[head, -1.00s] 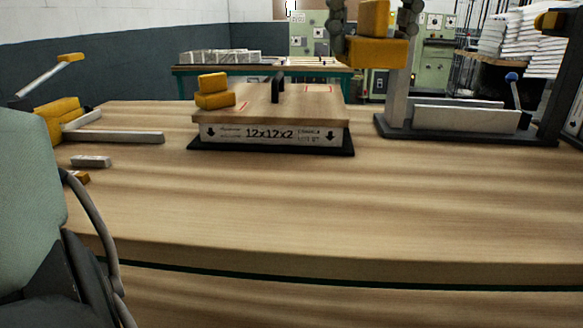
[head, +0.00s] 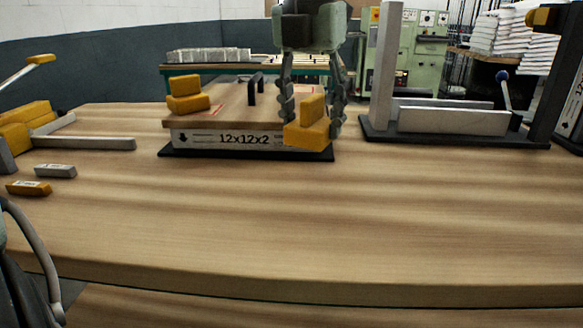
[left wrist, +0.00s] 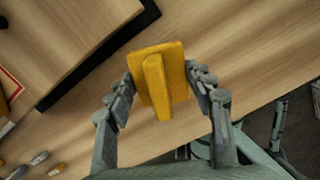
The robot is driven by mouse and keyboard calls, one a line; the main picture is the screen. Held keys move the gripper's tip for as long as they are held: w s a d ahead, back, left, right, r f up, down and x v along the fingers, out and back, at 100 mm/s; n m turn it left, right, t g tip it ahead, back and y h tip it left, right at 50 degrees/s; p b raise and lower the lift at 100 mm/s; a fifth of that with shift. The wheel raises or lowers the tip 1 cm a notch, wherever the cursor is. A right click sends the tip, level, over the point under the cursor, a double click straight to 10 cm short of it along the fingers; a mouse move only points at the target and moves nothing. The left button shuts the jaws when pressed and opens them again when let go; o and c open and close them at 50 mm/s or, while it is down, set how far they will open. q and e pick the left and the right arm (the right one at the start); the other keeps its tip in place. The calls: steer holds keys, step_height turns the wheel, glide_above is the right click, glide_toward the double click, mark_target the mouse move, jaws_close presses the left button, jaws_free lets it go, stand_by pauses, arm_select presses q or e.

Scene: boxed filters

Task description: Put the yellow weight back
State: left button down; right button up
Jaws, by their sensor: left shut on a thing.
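My left gripper (head: 312,108) comes down from the top of the head view, shut on a yellow weight (head: 305,128), a stepped block with a raised grip. In the left wrist view the same weight (left wrist: 172,95) sits between both fingers. It hangs before the right part of a flat white box labelled 12x12x2 (head: 205,139), hiding some of the label. A wooden board (head: 228,98) with a black handle (head: 254,88) lies on the box. A second yellow weight (head: 187,98) stands on the board's left side. My right gripper is not in view.
The box stands on a black base (head: 240,155). A grey and orange bar (head: 50,171) (head: 28,188) lie at left, near a yellow clamp tool (head: 85,143). A grey upright press frame (head: 450,120) stands at right. The front of the table (head: 330,220) is clear.

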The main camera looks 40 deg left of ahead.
arm_select(q)
steer(key=s, duration=0.1)
steer(key=s+f, duration=0.2)
steer(key=s, duration=0.1)
steer(key=shift+s+a+f, duration=0.1)
steer(key=shift+a+f, duration=0.05)
steer(key=shift+a, duration=0.1)
step_height(320, 180, down, 4)
steer(key=shift+r, duration=0.25)
steer(key=shift+f, duration=0.3)
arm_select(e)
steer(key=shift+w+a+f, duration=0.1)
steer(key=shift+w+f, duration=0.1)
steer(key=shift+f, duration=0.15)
arm_select(q)
steer(key=shift+f, duration=0.1)
